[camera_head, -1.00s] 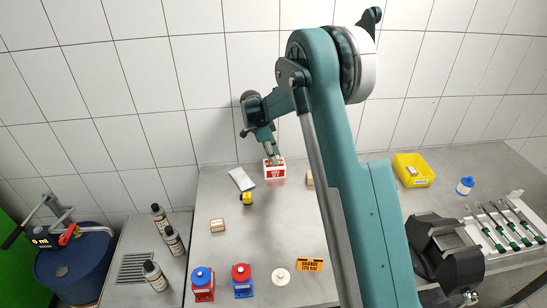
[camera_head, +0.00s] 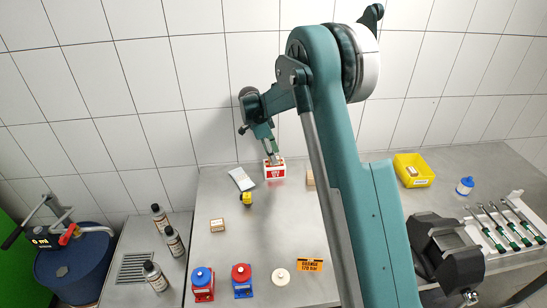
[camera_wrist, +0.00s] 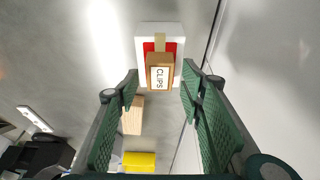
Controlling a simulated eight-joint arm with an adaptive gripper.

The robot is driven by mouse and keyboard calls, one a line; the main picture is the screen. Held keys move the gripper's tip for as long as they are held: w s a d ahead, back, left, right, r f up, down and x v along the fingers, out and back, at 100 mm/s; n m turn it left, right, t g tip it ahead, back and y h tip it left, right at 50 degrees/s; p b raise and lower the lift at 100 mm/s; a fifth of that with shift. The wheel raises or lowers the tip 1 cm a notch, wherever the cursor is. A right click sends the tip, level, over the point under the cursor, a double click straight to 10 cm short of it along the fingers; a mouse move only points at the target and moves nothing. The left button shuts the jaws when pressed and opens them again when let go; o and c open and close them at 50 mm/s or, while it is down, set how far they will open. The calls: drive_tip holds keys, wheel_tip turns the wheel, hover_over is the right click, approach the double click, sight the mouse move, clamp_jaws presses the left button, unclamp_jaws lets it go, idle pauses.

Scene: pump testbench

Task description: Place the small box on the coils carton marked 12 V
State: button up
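The small brown box (camera_wrist: 159,78) with a white label reading CLIPS shows in the wrist view. It appears to rest on top of the red and white carton (camera_wrist: 142,44), whose edges show around it. In the head view this carton (camera_head: 275,173) stands near the back wall; its print is too small to read surely. My gripper (camera_wrist: 160,80) is open, a green finger on each side of the box with a gap between box and fingers. In the head view my gripper (camera_head: 271,157) is just above the carton and partly hides the box.
A grey-white flat packet (camera_head: 241,179) and a yellow item (camera_head: 246,199) lie left of the carton. A tan block (camera_head: 310,178) stands close to its right, partly behind my arm. A yellow bin (camera_head: 414,170) is farther right.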

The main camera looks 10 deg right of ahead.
drive_tip(key=v, duration=1)
drive_tip(key=shift+r, duration=0.15)
drive_tip(key=shift+a, duration=0.1)
idle(0.4)
drive_tip(key=s+d+r+n+t+y, duration=0.15)
drive_tip(key=s+d+r+n, duration=0.35)
drive_tip(key=s+r, duration=0.5)
drive_tip(key=s+d+r+n+t+y, duration=0.15)
drive_tip(key=s+d+r+n, duration=0.4)
drive_tip(key=s, duration=0.95)
drive_tip(key=s+d+f+n+t, duration=0.1)
drive_tip(key=s+f+n+t, duration=0.1)
drive_tip(key=s, duration=1.2)
drive_tip(key=s+d+f+n+t, duration=0.1)
drive_tip(key=s+n, duration=0.4)
drive_tip(key=s, duration=0.8)
drive_tip(key=shift+s+d+f+t, duration=0.25)
drive_tip(key=shift+s+f+t, duration=0.1)
drive_tip(key=shift+f+t, duration=0.35)
